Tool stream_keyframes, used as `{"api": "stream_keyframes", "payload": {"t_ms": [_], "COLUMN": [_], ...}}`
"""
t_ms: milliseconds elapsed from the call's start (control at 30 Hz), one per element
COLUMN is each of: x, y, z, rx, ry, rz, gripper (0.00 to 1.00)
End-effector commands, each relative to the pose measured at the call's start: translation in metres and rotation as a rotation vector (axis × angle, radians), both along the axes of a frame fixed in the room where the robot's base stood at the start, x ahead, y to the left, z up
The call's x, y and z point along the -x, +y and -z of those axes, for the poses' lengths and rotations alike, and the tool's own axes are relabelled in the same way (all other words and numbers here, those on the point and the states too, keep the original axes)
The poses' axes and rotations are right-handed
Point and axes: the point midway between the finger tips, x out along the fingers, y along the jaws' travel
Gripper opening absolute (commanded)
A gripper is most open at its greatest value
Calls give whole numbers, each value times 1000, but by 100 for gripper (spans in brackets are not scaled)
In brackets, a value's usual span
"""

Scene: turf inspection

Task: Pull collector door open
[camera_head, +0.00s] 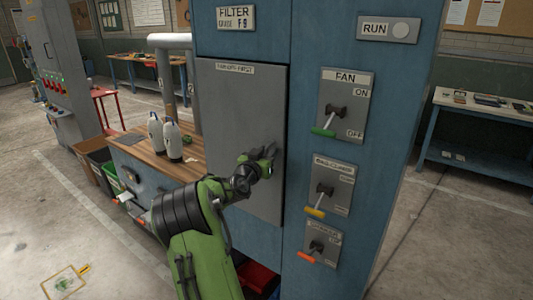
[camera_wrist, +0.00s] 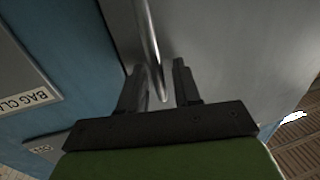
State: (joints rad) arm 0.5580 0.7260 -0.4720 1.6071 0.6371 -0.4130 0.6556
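The collector door (camera_head: 235,110) is a grey panel on the blue cabinet (camera_head: 305,30), and it looks shut. A label on its top edge appears to read "FAN OFF FIRST". My gripper (camera_head: 264,158) is at the door's right side, at the handle, which it mostly hides in the head view. In the wrist view, the metal handle bar (camera_wrist: 151,45) runs down between my two fingers (camera_wrist: 161,82). The fingers stand apart, with a gap visible between the bar and the right finger. Contact with the left finger cannot be told.
Right of the door, the fan switch (camera_head: 337,105) has its green lever down by OFF. Below are switches with yellow (camera_head: 315,211) and orange (camera_head: 306,257) levers, also down. The RUN lamp (camera_head: 401,30) looks unlit. A wooden-topped bench (camera_head: 140,150) with two pale bottles stands left.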

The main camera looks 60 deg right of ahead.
Motion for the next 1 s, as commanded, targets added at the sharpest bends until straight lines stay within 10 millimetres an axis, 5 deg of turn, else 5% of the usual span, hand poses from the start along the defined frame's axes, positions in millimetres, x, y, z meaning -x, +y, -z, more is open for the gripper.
{"api": "stream_keyframes", "payload": {"t_ms": [67, 267, 733, 1000], "x": [0, 0, -2, -19], "y": [0, 0, 7, 47], "z": [0, 0, 1, 4], "rx": [0, 0, -1, 0], "ry": [0, 0, -1, -2], "rz": [0, 0, 16, 135], "gripper": [31, 0, 0, 0]}}
